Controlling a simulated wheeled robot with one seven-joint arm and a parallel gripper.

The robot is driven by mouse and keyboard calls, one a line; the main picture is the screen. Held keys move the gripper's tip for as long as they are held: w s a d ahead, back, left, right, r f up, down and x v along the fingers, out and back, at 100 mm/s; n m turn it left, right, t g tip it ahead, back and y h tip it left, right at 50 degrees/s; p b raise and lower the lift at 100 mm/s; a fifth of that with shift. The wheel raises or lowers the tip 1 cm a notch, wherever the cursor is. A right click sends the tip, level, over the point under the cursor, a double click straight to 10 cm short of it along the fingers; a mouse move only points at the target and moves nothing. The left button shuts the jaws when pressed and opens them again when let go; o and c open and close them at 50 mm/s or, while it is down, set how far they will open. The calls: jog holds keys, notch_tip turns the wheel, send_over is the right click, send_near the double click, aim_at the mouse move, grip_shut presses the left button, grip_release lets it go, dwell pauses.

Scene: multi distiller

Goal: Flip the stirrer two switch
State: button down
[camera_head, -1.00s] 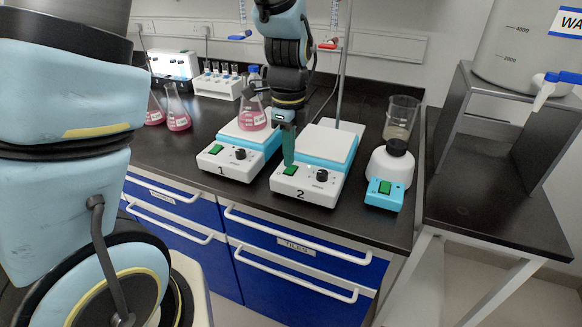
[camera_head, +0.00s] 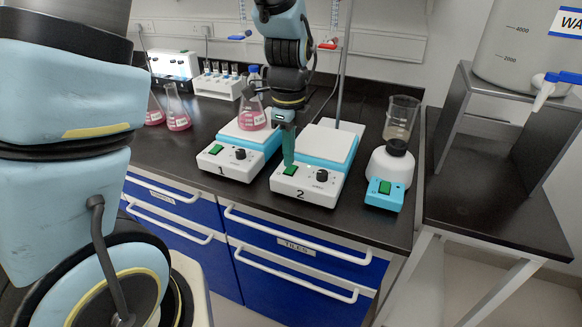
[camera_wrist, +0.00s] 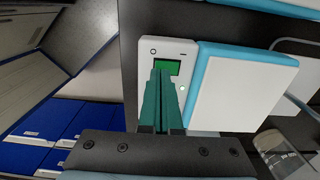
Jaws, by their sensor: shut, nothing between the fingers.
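Stirrer two (camera_head: 305,192) is a white and light-blue hot plate marked "2" on the counter, with a green switch (camera_head: 290,170) and a black knob (camera_head: 321,175) on its front panel. My gripper (camera_head: 288,163) points down at the switch with its green fingers together and empty. In the wrist view, the closed fingertips (camera_wrist: 161,73) overlap the green switch (camera_wrist: 168,65); I cannot tell whether they touch it. The fingers hide part of the panel and the knob in that view.
Stirrer one (camera_head: 228,168), with a pink flask (camera_head: 252,117) on it, stands just left. A white and blue device (camera_head: 384,192) with a beaker (camera_head: 401,115) stands right. A thin upright rod (camera_head: 344,70) rises behind stirrer two. Blue drawers (camera_head: 290,262) are below the counter.

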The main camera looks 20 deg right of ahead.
aim_at(289, 170)
jog(key=shift+f+b, duration=0.7)
jog(key=shift+f, duration=0.25)
dwell(0.6)
jog(key=shift+r, duration=0.1)
jog(key=shift+r+p, duration=2.95)
jog(key=shift+r, duration=0.55)
jog(key=shift+f, duration=0.1)
